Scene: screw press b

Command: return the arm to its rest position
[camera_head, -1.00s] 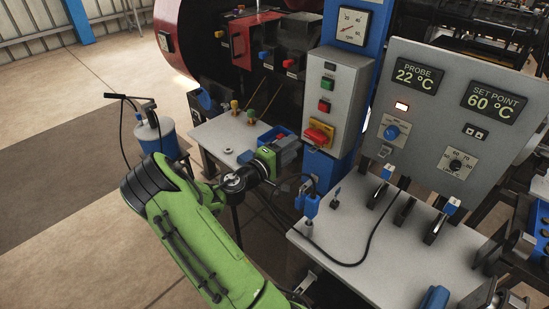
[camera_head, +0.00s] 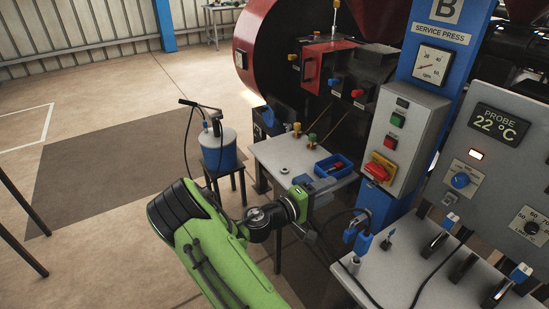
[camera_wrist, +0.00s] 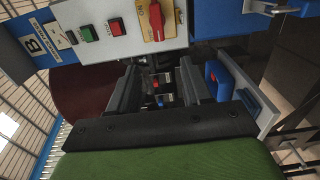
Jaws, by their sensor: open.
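My green arm reaches up from the bottom of the head view, with my gripper (camera_head: 322,187) at its end, in front of the small grey side table and left of the switch box. In the wrist view my gripper (camera_wrist: 160,88) shows two dark jaws standing apart with nothing between them. Its fingertips are hard to make out in the head view. The gripper appears to be in free air, apart from the switch box.
A grey switch box (camera_head: 407,141) with buttons and a red-yellow rotary switch stands close to the right. The small table (camera_head: 268,152) carries a blue tray (camera_head: 324,170). A blue pump canister (camera_head: 219,152) stands left. Open floor (camera_head: 100,232) lies further left. A control bench (camera_head: 400,270) is at right.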

